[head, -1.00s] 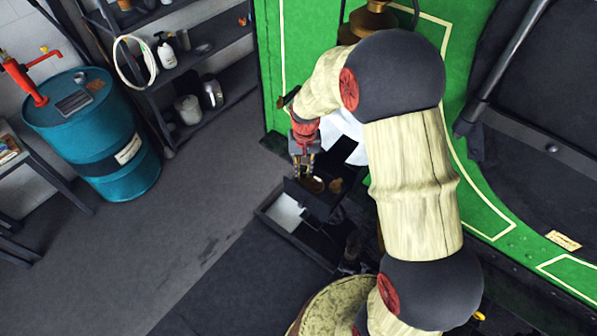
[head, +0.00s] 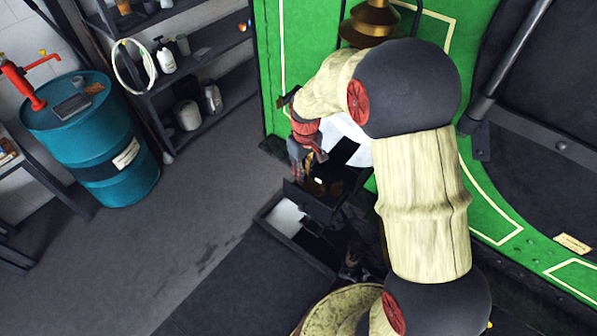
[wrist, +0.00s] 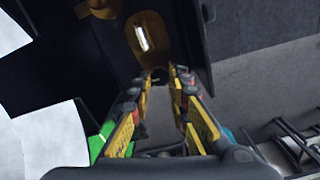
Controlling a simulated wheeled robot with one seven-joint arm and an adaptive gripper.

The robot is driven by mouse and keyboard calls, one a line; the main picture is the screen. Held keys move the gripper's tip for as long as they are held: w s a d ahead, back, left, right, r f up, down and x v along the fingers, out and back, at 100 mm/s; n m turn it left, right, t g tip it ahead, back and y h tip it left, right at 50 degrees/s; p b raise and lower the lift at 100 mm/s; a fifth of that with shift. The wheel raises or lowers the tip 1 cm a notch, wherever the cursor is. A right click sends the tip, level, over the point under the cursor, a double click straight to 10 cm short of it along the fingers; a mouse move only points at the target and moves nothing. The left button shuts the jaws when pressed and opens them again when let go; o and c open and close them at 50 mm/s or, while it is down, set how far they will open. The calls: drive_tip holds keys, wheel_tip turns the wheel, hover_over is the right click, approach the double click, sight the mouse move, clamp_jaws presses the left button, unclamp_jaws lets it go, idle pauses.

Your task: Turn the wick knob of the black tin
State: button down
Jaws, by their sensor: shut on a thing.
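The black tin (head: 308,198) is a dark open-topped box beside the green tram side, left of my arm in the head view. In the wrist view its dark wall (wrist: 195,25) stands near a rounded brass part (wrist: 150,38) with a bright strip. My gripper (head: 312,160) reaches down to the tin from above. In the wrist view my gripper (wrist: 160,76) has its yellow fingers converging at the brass part. It is shut on what seems to be the wick knob, which the fingertips mostly hide.
A black tray (head: 268,219) with a pale inside lies just left of and below the tin. The green tram side (head: 272,75) rises close behind. A blue drum (head: 88,160) and a dark shelf rack (head: 225,95) stand at the left. Grey floor between is clear.

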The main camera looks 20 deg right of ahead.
idle(0.4)
drive_tip(key=c, duration=2)
unclamp_jaws()
drive_tip(key=shift+o, duration=0.2)
wheel_tip(320, 180, up, 12)
drive_tip(key=shift+w+a, duration=0.1)
drive_tip(key=shift+w, duration=0.05)
